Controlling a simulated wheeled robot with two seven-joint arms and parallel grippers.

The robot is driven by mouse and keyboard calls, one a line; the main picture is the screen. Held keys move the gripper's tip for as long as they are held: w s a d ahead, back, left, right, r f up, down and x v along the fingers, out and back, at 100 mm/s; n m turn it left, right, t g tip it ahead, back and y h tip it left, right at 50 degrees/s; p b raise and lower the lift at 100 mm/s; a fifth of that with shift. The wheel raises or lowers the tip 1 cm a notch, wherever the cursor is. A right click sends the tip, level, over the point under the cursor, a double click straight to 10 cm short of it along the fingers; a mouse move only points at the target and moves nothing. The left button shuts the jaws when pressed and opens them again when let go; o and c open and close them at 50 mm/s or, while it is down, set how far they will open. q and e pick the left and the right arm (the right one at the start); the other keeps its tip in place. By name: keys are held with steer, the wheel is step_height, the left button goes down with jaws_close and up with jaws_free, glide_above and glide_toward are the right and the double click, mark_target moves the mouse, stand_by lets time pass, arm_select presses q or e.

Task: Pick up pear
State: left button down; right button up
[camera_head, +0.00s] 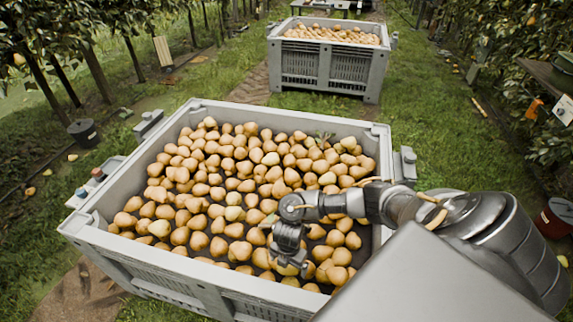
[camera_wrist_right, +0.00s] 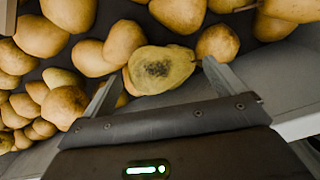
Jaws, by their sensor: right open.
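The grey crate (camera_head: 150,258) in the head view is filled with many yellow-brown pears (camera_head: 215,180). My right gripper (camera_head: 290,268) points down among the pears near the crate's front wall. In the right wrist view the gripper (camera_wrist_right: 158,85) has its two fingers spread apart. A yellowish pear with a dark rough patch (camera_wrist_right: 160,68) lies in front of and between the fingertips, close to the crate wall (camera_wrist_right: 180,97). I cannot tell whether the fingers touch it. Other pears (camera_wrist_right: 110,42) lie against it. My left gripper is not in view.
A second crate full of pears (camera_head: 325,68) stands farther back on the grass. Trees line both sides. A dark bucket (camera_head: 84,133) stands at the left and a red bucket (camera_head: 555,218) at the right. The near crate's walls and crowded pears surround the right gripper.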

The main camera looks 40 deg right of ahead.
step_height(320, 180, down, 2)
steer(key=shift+d+f, duration=0.1)
steer(key=shift+f, duration=0.25)
steer(key=c, duration=1.1)
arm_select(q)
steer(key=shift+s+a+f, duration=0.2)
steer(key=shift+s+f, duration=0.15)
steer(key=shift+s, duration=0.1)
arm_select(e)
steer(key=shift+c, duration=0.2)
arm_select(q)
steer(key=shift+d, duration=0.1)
